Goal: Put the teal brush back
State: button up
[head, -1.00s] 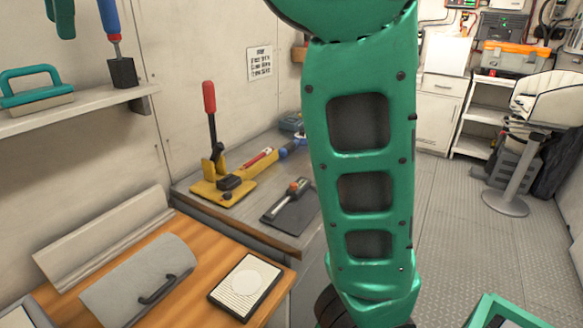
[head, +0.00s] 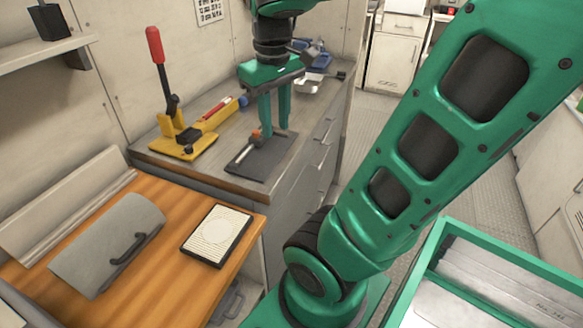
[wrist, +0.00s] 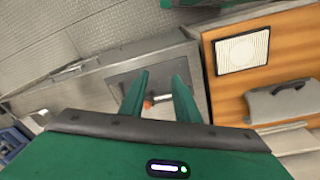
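No teal brush can be made out in the current views. My gripper (head: 274,130) points down over the dark mat (head: 265,160) on the grey counter, its two green fingers apart. In the wrist view the mat (wrist: 118,83) lies beneath my gripper (wrist: 160,82), and the tool's orange and pale part (wrist: 150,102) shows between the fingers. I cannot tell whether the fingers touch it.
A yellow press with a red lever (head: 155,55) stands left on the counter (head: 212,170). A wooden worktop (head: 165,200) holds a grey hooded cover (head: 108,245) and a framed pad (head: 217,235). A wall shelf (head: 40,52) bears a black holder (head: 50,22). A green-rimmed bin (head: 515,250) is front right.

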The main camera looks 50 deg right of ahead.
jog(key=s+a+f+m+y, duration=0.1)
jog(key=s+a+f+m, duration=0.3)
jog(key=s+f, duration=0.3)
jog(key=shift+s+f+m+g, duration=0.3)
jog(key=shift+s+f, duration=0.05)
jog(key=shift+s, duration=0.65)
